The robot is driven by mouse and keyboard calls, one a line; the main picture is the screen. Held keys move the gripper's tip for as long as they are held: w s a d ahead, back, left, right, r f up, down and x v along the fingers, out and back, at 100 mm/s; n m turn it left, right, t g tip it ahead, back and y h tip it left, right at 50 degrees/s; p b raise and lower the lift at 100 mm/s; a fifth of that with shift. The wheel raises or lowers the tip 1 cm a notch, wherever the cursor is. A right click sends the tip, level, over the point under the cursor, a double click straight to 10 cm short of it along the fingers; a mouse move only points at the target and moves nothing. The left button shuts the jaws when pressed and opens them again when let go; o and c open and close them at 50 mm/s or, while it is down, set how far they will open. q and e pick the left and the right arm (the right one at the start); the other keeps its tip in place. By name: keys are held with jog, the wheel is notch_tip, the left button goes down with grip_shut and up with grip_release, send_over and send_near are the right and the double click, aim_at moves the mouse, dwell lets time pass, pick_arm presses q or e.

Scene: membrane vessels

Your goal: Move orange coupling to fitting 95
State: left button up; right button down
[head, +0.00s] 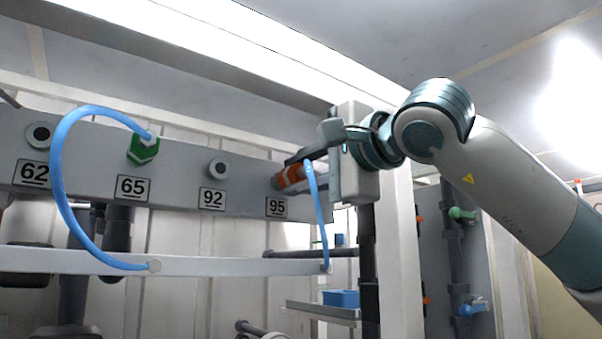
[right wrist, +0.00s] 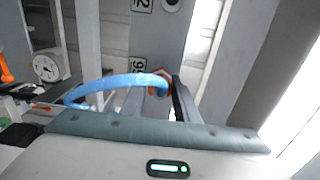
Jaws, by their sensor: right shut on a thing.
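The orange coupling (head: 290,177) is at the fitting above the label 95 (head: 276,207) on the grey beam. A blue hose (head: 321,215) runs from it down to the white rail. My right gripper (head: 303,160) is shut on the coupling, with its fingers reaching in from the right. In the right wrist view the coupling (right wrist: 160,82) shows beside a dark finger, with the blue hose (right wrist: 115,82) curving left. The gripper hides part of the coupling, and I cannot tell whether it is fully seated. My left gripper is not in view.
A green coupling (head: 143,148) with a blue hose (head: 60,170) sits at fitting 65. Fittings 62 (head: 39,135) and 92 (head: 217,169) are bare. A white rail (head: 215,266) crosses below the beam. A dark pipe (head: 369,260) stands under my right gripper.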

jog(key=shift+w+a, duration=0.15)
jog(key=shift+w, duration=0.05)
jog(key=c, duration=1.3)
grip_release()
jog(key=shift+s+d+b, duration=0.3)
jog(key=shift+s, duration=0.05)
jog(key=b+v, duration=0.7)
jog(key=v, duration=0.9)
jog(key=shift+s, duration=0.25)
jog(key=shift+d, duration=0.1)
